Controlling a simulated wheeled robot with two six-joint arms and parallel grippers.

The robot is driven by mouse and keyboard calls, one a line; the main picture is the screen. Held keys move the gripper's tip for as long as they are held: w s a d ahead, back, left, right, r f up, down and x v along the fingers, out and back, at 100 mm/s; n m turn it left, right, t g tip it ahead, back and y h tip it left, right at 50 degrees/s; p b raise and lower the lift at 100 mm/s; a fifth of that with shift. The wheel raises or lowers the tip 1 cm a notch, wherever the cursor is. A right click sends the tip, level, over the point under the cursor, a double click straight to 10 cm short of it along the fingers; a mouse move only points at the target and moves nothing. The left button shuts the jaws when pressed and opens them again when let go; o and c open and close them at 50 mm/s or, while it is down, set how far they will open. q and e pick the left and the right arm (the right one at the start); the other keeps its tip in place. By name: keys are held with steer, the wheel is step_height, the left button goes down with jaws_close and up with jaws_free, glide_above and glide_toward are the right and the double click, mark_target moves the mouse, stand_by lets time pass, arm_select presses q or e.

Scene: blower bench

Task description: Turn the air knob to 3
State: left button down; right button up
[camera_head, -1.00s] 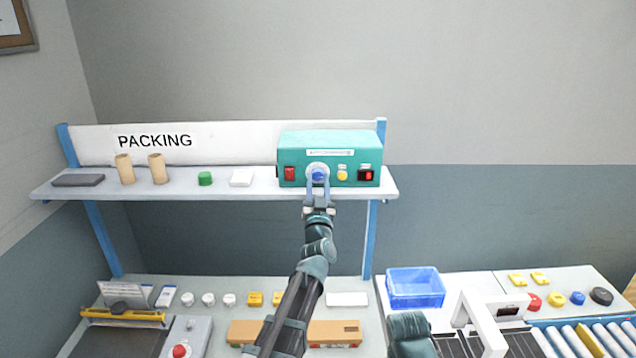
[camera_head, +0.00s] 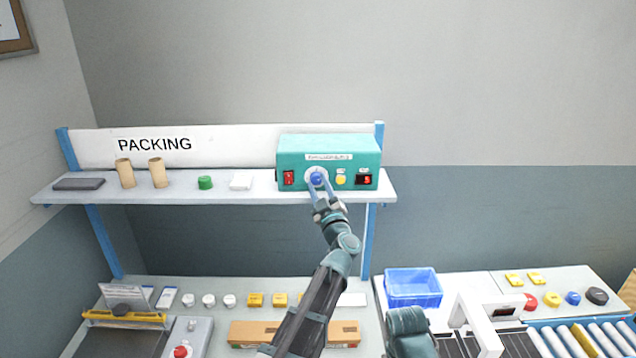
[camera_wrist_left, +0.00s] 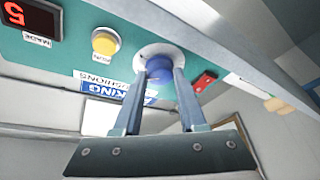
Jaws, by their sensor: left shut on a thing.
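The teal blower box (camera_head: 330,148) stands on the right end of the shelf. Its blue air knob (camera_head: 316,179) sits on a round pale dial on the front face. My left gripper (camera_head: 316,186) is shut on the knob; in the left wrist view its two fingers (camera_wrist_left: 157,85) are on either side of the blue knob (camera_wrist_left: 159,68). Which mark the knob points to cannot be read. A yellow button (camera_head: 341,179) and a red-digit display (camera_head: 364,180) are right of the knob; the display appears to read 5 in the left wrist view (camera_wrist_left: 14,13). My right gripper is not in view.
A red switch (camera_head: 288,178) is left of the knob. The shelf (camera_head: 110,190) also bears a white block (camera_head: 241,181), a green cylinder (camera_head: 205,182) and cardboard tubes (camera_head: 157,172). Below are a bench with small parts and a blue bin (camera_head: 414,288).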

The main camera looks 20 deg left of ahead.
arm_select(q)
steer(key=n+g+p, duration=0.1)
steer(key=n, duration=0.1)
steer(key=n+g+p, duration=0.1)
steer(key=n+p, duration=0.1)
steer(key=n, duration=0.1)
steer(key=r+n+g+p, duration=0.1)
steer(key=n, duration=0.1)
steer(key=shift+d+y, duration=0.1)
steer(key=shift+y, duration=0.3)
steer(key=n+g+p, duration=0.1)
steer(key=n+p, duration=0.1)
steer(key=n, duration=0.2)
steer(key=shift+h+p, duration=0.4)
steer(key=shift+f+n+p, duration=0.1)
steer(key=shift+n+p, duration=0.3)
steer(key=shift+n, duration=0.1)
steer(key=shift+g, duration=0.3)
steer(key=shift+f, duration=0.1)
steer(key=shift+c, duration=2.4)
jaws_free()
